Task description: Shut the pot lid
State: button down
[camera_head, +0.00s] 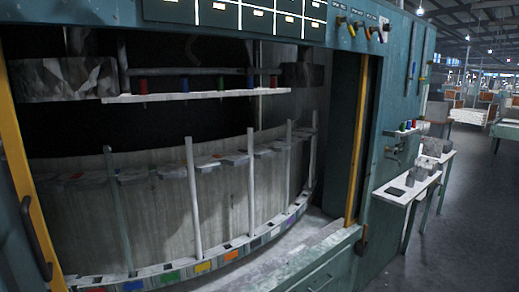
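I cannot make out a pot or a pot lid in the head view. A few small grey containers (420,172) stand on a narrow white side shelf at the right; they are too small to tell whether any is a pot or has a lid. My gripper and arm do not show.
A large teal machine (385,125) fills the left and middle, its bay open between yellow-edged frames. Inside are a curved rail (160,278) with coloured squares, upright white posts and a shelf (200,95) with coloured spools. Dark floor (465,230) at the right looks clear.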

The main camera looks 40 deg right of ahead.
aim_at(432, 147)
jog(key=l, duration=1.55)
jog(key=l+u, duration=0.1)
jog(key=l, duration=0.95)
jog(key=k+l+u, duration=0.15)
jog(key=l, duration=0.85)
jog(key=l+u, duration=0.1)
jog(key=l, duration=0.95)
jog(key=k+l+u, duration=0.15)
jog(key=l, duration=0.85)
jog(key=k+l+u, duration=0.1)
jog(key=k+l, duration=0.15)
jog(key=l, duration=0.75)
jog(key=k+l+u, duration=0.15)
jog(key=l, duration=0.8)
jog(key=k+l+u, duration=0.1)
jog(key=k+l, duration=0.25)
jog(key=l, duration=0.6)
jog(key=k+l+u, duration=0.15)
jog(key=k+l, duration=0.2)
jog(key=l, duration=0.55)
jog(key=k+l, duration=0.15)
jog(key=l, duration=0.2)
jog(key=k+l, duration=0.15)
jog(key=l, duration=0.15)
jog(key=k+l, duration=0.15)
jog(key=l, duration=0.2)
jog(key=k+l, duration=0.15)
jog(key=l, duration=0.2)
